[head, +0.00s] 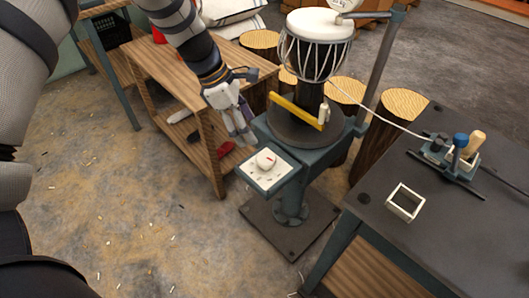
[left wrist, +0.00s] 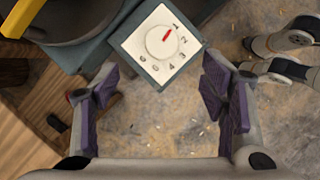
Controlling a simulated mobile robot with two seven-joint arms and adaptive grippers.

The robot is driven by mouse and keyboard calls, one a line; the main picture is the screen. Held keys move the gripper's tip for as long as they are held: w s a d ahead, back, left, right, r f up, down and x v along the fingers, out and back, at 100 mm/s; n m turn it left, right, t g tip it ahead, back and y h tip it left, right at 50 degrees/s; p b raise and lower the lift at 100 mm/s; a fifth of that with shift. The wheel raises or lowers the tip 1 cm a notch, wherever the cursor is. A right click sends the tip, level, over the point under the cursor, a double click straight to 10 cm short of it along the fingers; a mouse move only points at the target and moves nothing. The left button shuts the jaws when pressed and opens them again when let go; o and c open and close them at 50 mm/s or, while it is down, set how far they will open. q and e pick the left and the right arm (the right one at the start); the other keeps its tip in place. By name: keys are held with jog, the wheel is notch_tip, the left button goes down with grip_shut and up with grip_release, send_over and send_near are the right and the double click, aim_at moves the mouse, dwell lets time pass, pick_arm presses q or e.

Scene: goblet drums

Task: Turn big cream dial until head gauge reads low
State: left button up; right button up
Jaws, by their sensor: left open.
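The big cream dial (head: 266,159) sits on a white numbered plate on the blue-grey drum stand. In the left wrist view the dial (left wrist: 163,41) has a red mark pointing to the upper right, towards the 1. My left gripper (head: 247,138) is open and empty, above and to the left of the dial in the head view. In the left wrist view its purple-padded fingers (left wrist: 166,92) are spread below the dial plate, apart from it. The head gauge (head: 343,4) is cut off at the top edge; I cannot read it.
A wooden bench (head: 196,140) is behind my left gripper. A dark table (head: 440,215) is at the right. Grey arm parts (left wrist: 285,60) show at the wrist view's right.

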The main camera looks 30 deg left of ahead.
aim_at(266, 157)
pick_arm(q)
jog(key=b+x, duration=0.1)
jog(key=x, duration=1)
jog(key=shift+d+f, duration=0.1)
jog(key=shift+f, duration=0.25)
pick_arm(e)
jog(key=shift+s+f+g, duration=0.3)
jog(key=shift+s+f, duration=0.5)
jog(key=shift+f, duration=0.05)
pick_arm(q)
jog(key=shift+s, duration=0.1)
jog(key=shift+c, duration=0.3)
jog(key=c, duration=1.1)
